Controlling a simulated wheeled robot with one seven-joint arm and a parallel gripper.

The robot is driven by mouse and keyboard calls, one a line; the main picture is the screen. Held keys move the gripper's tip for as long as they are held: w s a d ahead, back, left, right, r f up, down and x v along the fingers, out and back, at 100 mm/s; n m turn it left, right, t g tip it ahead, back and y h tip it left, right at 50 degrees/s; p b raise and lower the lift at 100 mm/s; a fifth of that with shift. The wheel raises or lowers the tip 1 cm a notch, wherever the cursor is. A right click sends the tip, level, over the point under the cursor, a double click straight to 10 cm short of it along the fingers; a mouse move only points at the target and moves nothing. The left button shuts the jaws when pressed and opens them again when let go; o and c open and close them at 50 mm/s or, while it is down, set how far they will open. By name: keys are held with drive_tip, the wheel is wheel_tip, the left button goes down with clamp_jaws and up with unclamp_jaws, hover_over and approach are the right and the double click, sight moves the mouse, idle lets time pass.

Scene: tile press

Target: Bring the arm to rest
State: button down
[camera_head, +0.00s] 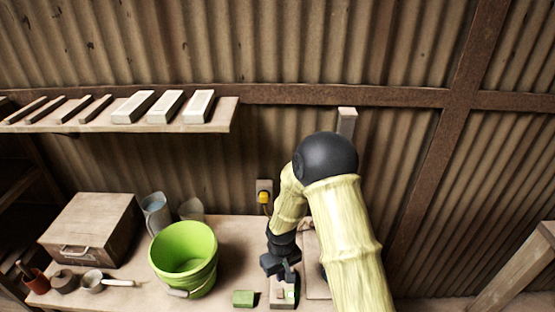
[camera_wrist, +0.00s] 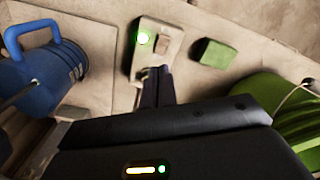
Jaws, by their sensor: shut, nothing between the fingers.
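My gripper (camera_head: 287,274) is at the end of my bent arm, low over the table's front part. In the wrist view its two dark fingers (camera_wrist: 158,74) are together with nothing between them. The fingertips point at a beige control box (camera_wrist: 160,45), which also shows below my gripper in the head view (camera_head: 283,303). The box bears a glowing green button (camera_wrist: 143,38) and a brownish square switch (camera_wrist: 164,46). The fingertips overlap the box's near end in the picture; I cannot tell whether they touch it.
A green block (camera_wrist: 214,53) lies beside the box. A green bucket (camera_head: 184,250) stands to the left, and a blue device with a handle (camera_wrist: 45,70) is on the other side.

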drive_tip(key=s+d+r+m+t+b, duration=0.1)
drive_tip(key=s+d+r+m, duration=0.1)
drive_tip(key=s+d+r, duration=0.4)
drive_tip(key=s+d+r+m+t+b, duration=0.1)
drive_tip(key=s+d+r+m+b, duration=0.1)
drive_tip(key=s+d+r, duration=0.4)
wheel_tip(320, 180, up, 6)
drive_tip(key=shift+s+d+f+m+t, duration=0.15)
drive_tip(key=shift+s+d+m+t, duration=0.15)
drive_tip(key=shift+d+m, duration=0.55)
